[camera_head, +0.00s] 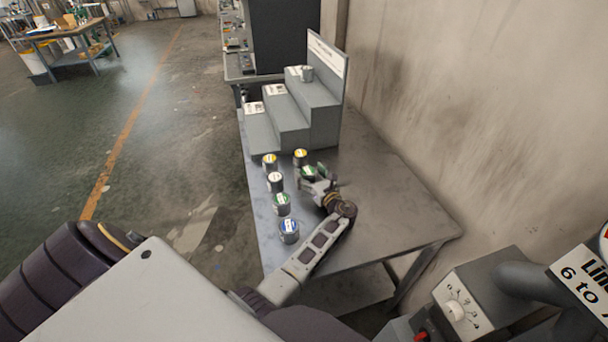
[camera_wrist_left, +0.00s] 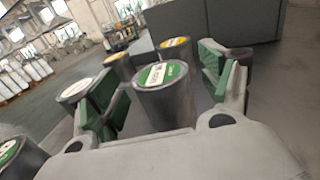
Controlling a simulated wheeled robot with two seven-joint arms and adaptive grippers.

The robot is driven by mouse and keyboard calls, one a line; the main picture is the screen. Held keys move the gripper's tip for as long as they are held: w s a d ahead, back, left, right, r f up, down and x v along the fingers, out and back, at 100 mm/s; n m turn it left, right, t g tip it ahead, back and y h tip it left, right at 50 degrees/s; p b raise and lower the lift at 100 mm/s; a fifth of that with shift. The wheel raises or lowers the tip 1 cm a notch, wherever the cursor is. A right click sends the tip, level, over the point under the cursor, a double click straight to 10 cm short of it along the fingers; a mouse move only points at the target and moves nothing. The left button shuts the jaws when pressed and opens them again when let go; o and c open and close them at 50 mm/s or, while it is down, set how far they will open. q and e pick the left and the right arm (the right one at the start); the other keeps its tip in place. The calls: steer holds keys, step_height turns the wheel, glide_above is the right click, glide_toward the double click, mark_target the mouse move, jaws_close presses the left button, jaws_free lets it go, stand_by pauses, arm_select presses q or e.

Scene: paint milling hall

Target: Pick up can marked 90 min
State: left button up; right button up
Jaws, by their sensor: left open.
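A can with a green and white lid (camera_head: 308,172) stands on the metal table, and its grey side shows in the left wrist view (camera_wrist_left: 165,105). The writing on its lid is too blurred to read, so I cannot tell which can is marked 90 min. My left gripper (camera_head: 316,181) is open, with its green-padded fingers (camera_wrist_left: 160,88) on either side of this can; gaps show beside it in the left wrist view. Other cans stand close by: two yellow-lidded (camera_head: 269,160) (camera_head: 300,155), one white-lidded (camera_head: 275,182), one green-lidded (camera_head: 281,204) and one blue-lidded (camera_head: 288,231). My right gripper is not seen.
A grey stepped stand (camera_head: 290,113) with labels and a back sign (camera_head: 327,54) is at the table's far end. The table (camera_head: 385,190) is clear on the right, up to the wall (camera_head: 440,110).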

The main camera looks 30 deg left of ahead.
mark_target(310, 172)
arm_select(q)
steer(key=shift+d+r, duration=0.15)
steer(key=c, duration=1.2)
steer(key=shift+r, duration=0.8)
step_height(310, 172, up, 7)
steer(key=shift+f, duration=0.2)
steer(key=shift+r, duration=0.9)
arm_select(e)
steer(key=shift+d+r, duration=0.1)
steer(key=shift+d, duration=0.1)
